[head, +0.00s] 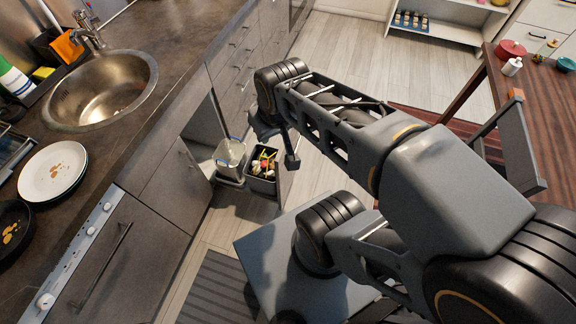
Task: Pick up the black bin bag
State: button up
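A dark container (261,184) full of mixed rubbish, which looks like the black bin bag or a bin lined with it, stands low in front of the open sink cabinet. Yellow, red and white scraps show at its top. I cannot tell bag from bin at this size. My gripper (277,143) hangs at the end of my arm, above and in front of the container in this view. One dark finger shows near the container's upper right edge. The other is not clear, so I cannot tell its opening. Nothing is visibly held.
A clear bin (229,157) stands just left of the dark container. The counter (150,75) with a sink (103,90) runs along the left, above a closed dishwasher front (120,255). A wooden table (540,85) and a chair (515,140) stand right. The floor (330,50) beyond my arm is clear.

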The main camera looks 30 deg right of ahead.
aim_at(261, 166)
jog(key=z, duration=0.05)
jog(key=k, duration=0.4)
jog(key=u, duration=1.45)
jog(key=i, duration=0.75)
jog(key=z, duration=0.75)
jog(key=i, duration=0.35)
jog(key=z, duration=0.3)
